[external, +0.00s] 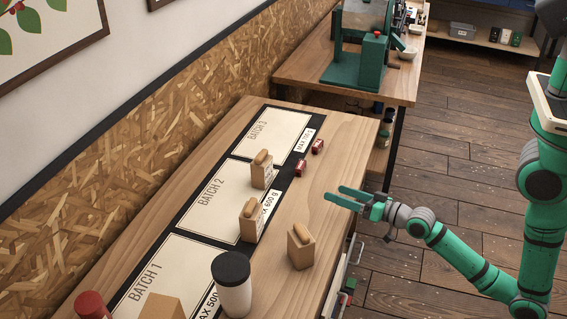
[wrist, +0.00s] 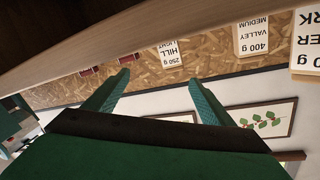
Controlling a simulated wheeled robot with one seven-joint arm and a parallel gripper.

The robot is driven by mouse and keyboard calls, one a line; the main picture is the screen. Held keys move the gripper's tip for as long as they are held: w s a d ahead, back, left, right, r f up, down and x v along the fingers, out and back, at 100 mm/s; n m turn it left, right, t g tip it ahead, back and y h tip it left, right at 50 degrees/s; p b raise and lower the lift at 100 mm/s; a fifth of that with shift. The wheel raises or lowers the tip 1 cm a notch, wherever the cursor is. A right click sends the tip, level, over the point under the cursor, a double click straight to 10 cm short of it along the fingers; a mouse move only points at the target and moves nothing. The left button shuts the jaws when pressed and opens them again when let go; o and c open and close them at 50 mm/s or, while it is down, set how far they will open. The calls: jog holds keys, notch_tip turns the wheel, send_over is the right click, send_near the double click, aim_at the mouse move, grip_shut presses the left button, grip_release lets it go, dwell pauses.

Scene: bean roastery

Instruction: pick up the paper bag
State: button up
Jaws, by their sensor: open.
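Several tan paper bags with rolled tops stand on the wooden bench. In the external view one bag (external: 262,174) is on the Batch 2 panel, another (external: 251,224) at that panel's lower edge, and a third (external: 301,250) nearer the front edge. In the wrist view, upside down, labels show on a 250 g Hill Light bag (wrist: 171,54), a 400 g Valley Medium bag (wrist: 253,38) and a partly cut-off bag (wrist: 305,45). My gripper (external: 343,198) is open and empty, beside the bench's front edge, apart from the bags. Its two fingers (wrist: 160,88) also show in the wrist view.
Two small red items (external: 308,157) lie near the Batch 3 panel (external: 270,135). A white cup with a dark lid (external: 234,290) and a red-topped item (external: 91,304) stand nearer the camera. A green machine (external: 360,60) is on the far table. Bench space between gripper and bags is clear.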

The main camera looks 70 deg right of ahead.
aim_at(269, 163)
jog(key=w+n, duration=0.1)
jog(key=w, duration=0.3)
jog(key=w+d+n+g+y, duration=0.1)
jog(key=w, duration=0.3)
jog(key=w+d+r+n, duration=0.1)
jog(key=w, duration=0.3)
jog(key=shift+w+n+g, duration=0.3)
jog(key=shift+w+g, duration=0.05)
jog(key=shift+g, duration=0.05)
jog(key=w+r+n, duration=0.1)
jog(key=w, duration=0.1)
jog(key=w+r+n+g+y, duration=0.1)
jog(key=w, duration=0.2)
jog(key=w+r+n, duration=0.1)
jog(key=w, duration=0.2)
jog(key=shift+w+d+r+g+y, duration=0.15)
jog(key=shift+d+r+g+y, duration=0.15)
jog(key=shift+r+y, duration=0.1)
jog(key=x, duration=0.5)
jog(key=shift+w, duration=0.25)
jog(key=shift+f+x, duration=0.2)
jog(key=shift+x, duration=1.15)
jog(key=shift+f+x, duration=0.15)
jog(key=shift+x, duration=1.2)
jog(key=shift+s+a, duration=0.1)
jog(key=shift+a, duration=0.1)
jog(key=c, duration=1.3)
jog(key=shift+c, duration=0.2)
jog(key=shift+r, duration=0.15)
